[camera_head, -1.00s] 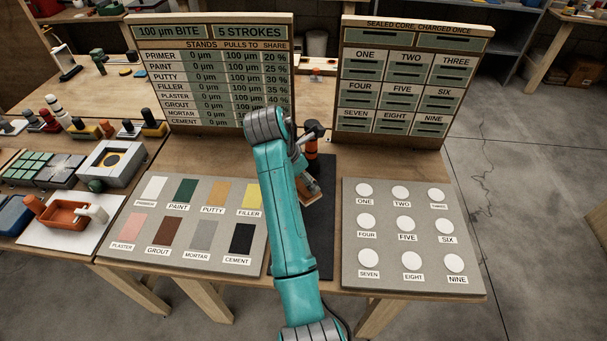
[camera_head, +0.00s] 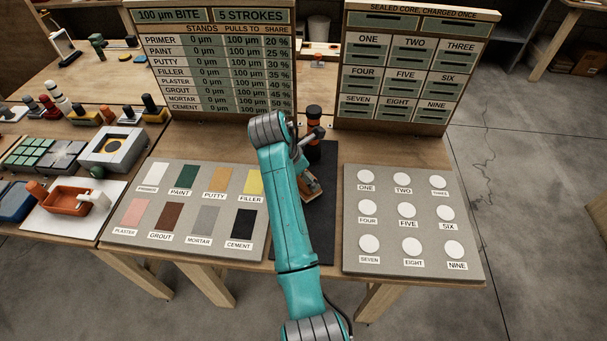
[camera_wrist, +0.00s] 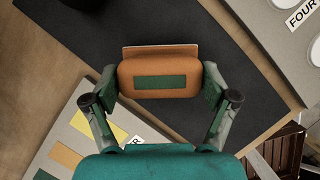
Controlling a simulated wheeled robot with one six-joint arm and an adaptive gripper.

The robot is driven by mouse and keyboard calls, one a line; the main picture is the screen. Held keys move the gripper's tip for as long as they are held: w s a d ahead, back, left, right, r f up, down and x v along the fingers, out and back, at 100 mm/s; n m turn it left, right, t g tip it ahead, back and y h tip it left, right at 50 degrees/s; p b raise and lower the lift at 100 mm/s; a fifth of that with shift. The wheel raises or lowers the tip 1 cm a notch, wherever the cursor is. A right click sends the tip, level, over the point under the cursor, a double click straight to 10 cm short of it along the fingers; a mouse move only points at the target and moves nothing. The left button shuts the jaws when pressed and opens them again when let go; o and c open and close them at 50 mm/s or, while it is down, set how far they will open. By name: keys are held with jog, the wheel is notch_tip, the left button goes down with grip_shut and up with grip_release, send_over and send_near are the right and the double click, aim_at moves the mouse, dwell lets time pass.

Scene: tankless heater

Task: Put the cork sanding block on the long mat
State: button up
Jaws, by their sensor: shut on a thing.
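The cork sanding block (camera_wrist: 160,76) is an orange-brown block with a dark green patch on top. In the wrist view it sits between the two fingers of my gripper (camera_wrist: 160,84), which is shut on it. The block (camera_head: 310,187) shows partly in the head view, beside my arm. The long mat (camera_head: 318,235) is a dark strip between the two grey boards, partly hidden by my arm. In the wrist view the mat (camera_wrist: 215,35) lies under and around the block. I cannot tell whether the block touches the mat.
A grey board with colour swatches (camera_head: 190,210) lies left of the mat, and a board with white discs (camera_head: 410,225) lies right. A dark cylinder with an orange band (camera_head: 314,148) stands at the mat's far end. Two upright sign boards stand behind.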

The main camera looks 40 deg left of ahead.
jog(key=shift+f, duration=0.45)
dwell(0.4)
jog(key=o, duration=1.2)
jog(key=shift+v, duration=3.75)
